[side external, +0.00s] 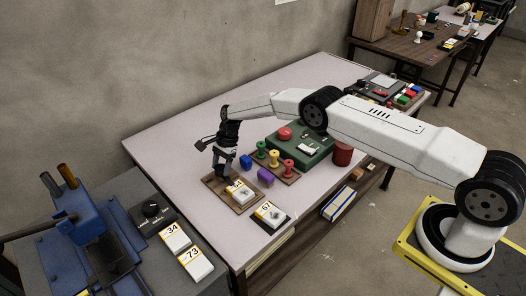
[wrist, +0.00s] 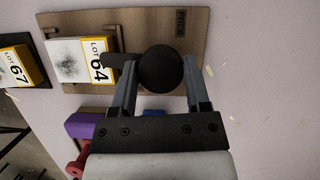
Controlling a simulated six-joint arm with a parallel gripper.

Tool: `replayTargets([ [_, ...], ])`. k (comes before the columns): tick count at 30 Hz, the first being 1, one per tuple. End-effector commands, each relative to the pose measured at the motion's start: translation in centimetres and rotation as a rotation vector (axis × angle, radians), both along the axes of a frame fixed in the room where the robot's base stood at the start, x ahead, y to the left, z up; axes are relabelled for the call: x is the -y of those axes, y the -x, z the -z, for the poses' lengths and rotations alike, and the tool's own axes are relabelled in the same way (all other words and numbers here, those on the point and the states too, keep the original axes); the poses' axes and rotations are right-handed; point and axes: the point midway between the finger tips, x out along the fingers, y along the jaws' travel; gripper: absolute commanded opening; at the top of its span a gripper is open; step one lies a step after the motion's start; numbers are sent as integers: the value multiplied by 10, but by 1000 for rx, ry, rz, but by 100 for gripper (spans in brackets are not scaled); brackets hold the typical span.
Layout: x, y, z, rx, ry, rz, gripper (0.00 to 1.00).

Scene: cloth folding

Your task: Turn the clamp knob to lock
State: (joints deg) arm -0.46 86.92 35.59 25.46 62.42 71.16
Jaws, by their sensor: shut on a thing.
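The clamp knob (wrist: 160,68) is a round black knob with a short dark bar reaching left toward a white and yellow LOT 64 card (wrist: 75,60). It sits on a brown wooden board (wrist: 185,25), which also shows in the side view (side external: 246,206). My gripper (wrist: 161,72) has its two grey fingers on either side of the knob and is shut on it. In the side view my gripper (side external: 218,171) points down at the back left of the board, and the knob is hidden there by the fingers.
A blue block (side external: 246,161) and a purple block (side external: 266,176) lie beside the board. Behind them are green, yellow and red spools and a green case (side external: 315,150). A LOT 67 card (side external: 270,213) lies near the table's front edge. The table's left part is clear.

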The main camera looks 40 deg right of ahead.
Motion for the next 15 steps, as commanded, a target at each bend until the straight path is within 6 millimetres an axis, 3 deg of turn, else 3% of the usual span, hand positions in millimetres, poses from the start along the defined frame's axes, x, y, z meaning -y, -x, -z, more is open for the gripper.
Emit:
replayTargets([
  [15,0,0,0,-1,0,-103,2],
])
